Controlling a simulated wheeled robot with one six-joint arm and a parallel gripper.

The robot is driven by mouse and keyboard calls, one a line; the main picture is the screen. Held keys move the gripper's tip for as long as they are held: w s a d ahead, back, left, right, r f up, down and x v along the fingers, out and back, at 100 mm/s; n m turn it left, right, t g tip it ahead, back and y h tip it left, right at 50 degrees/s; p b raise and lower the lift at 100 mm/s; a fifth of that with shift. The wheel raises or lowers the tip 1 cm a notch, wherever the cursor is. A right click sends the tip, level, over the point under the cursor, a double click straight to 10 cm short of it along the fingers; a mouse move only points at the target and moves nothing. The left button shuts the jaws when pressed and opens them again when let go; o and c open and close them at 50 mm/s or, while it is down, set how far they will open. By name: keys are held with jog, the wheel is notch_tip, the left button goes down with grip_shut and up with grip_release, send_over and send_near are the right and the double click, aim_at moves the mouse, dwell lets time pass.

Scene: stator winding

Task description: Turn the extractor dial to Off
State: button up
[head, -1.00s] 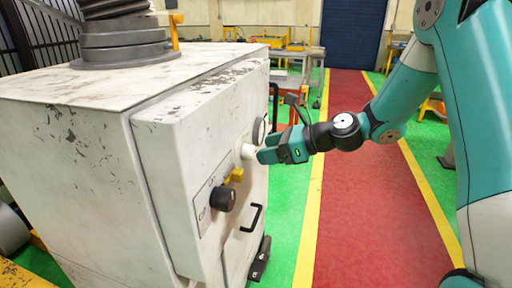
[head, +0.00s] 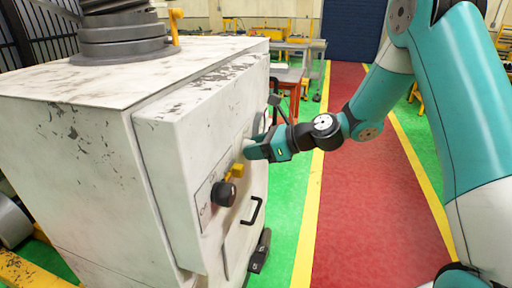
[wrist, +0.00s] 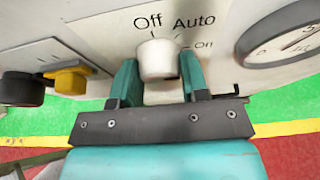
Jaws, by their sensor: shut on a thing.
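The extractor dial (wrist: 158,60) is a pale round knob on the cabinet's front panel, under the printed words Off, Auto and On. In the wrist view my gripper (wrist: 160,78) has one teal finger on each side of it and is shut on it. The Off label (wrist: 148,22) is above the dial and slightly left; Auto is above right and On is at the right. I cannot tell clearly which label the dial points to. In the head view my gripper (head: 250,150) reaches the panel from the right and mostly hides the dial.
The white scuffed cabinet (head: 85,165) fills the left. A black knob (head: 223,193), a yellow switch (head: 235,171) and a black handle (head: 252,212) are near the dial. A round gauge (wrist: 285,45) is to its right. The red walkway (head: 350,210) is clear.

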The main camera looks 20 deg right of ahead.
jog(key=n+t+b, duration=0.2)
jog(key=n+b, duration=0.2)
jog(key=b, duration=0.3)
jog(key=n+t+b, duration=0.3)
jog(key=n+b, duration=0.2)
jog(key=b, duration=0.2)
jog(key=n+t+h+b, duration=0.1)
jog(key=n+t+b, duration=0.1)
jog(key=n+b, duration=0.2)
jog(key=shift+s+a+f+b, duration=0.1)
jog(key=shift+s+f+b, duration=0.2)
jog(key=shift+b, duration=1.35)
jog(key=shift+w+n, duration=0.1)
jog(key=shift+n, duration=0.2)
jog(key=o, duration=0.9)
jog(key=shift+r, duration=0.1)
